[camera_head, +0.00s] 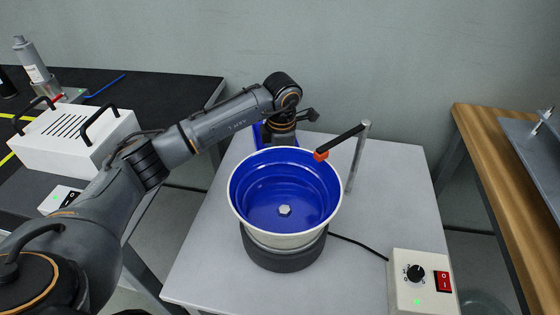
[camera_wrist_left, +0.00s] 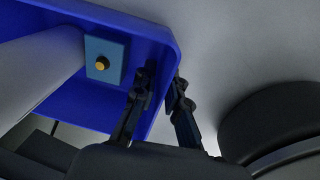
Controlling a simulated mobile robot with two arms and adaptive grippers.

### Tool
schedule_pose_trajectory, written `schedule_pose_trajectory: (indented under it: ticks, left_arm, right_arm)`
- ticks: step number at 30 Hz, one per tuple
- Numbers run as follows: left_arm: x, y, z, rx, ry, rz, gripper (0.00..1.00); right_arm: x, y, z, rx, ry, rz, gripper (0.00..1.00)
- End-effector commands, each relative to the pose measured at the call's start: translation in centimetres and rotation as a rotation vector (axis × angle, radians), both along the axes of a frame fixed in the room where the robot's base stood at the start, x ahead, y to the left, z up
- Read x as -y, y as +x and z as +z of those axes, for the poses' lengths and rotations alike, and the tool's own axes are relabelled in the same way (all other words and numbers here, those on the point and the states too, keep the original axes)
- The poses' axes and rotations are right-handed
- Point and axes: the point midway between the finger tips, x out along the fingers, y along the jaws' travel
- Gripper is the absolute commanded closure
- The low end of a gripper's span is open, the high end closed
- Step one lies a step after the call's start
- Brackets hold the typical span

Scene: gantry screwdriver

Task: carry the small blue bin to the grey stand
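The small blue bin (camera_head: 258,135) stands behind the large bowl in the head view, mostly hidden by the bowl and my left arm. In the left wrist view the bin (camera_wrist_left: 115,22) fills the upper left, and a light-blue plate with a brass knob shows against it. My left gripper (camera_wrist_left: 163,75) has one finger over the inner side of the bin's wall and one outside it. I cannot tell whether both fingers press on the wall. In the head view its fingers are hidden behind the bowl. I cannot tell which surface is the grey stand. My right gripper is out of view.
A blue-lined bowl (camera_head: 252,205) on a dark round base stands on the light grey table (camera_head: 200,270). A post (camera_head: 359,155) with a black bar rises beside it. A control box (camera_head: 405,290) is front right. A wooden table (camera_head: 485,135) with a grey plate (camera_head: 520,150) stands right.

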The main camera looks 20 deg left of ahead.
Motion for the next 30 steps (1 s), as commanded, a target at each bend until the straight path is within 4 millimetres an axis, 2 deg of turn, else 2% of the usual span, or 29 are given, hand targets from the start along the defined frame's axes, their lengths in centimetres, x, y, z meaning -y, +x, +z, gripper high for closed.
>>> schedule_pose_trajectory:
  ticks: [11,14,17,22,30]
  left_arm:
    - [0.0,0.0,0.1,0.000,0.000,0.000,0.72]
    - [0.0,0.0,0.8,0.003,0.000,0.000,0.72]
    - [0.1,0.0,2.2,0.005,0.000,0.001,0.72]
    - [0.2,-0.2,6.1,0.005,0.000,-0.001,0.72]
    - [0.5,-0.6,10.9,0.002,0.000,0.000,0.72]
  right_arm:
    - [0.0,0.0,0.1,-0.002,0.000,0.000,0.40]
    - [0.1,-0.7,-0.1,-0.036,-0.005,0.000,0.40]
    - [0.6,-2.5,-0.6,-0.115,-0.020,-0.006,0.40]
    - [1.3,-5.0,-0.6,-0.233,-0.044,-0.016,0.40]
    - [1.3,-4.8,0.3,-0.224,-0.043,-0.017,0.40]
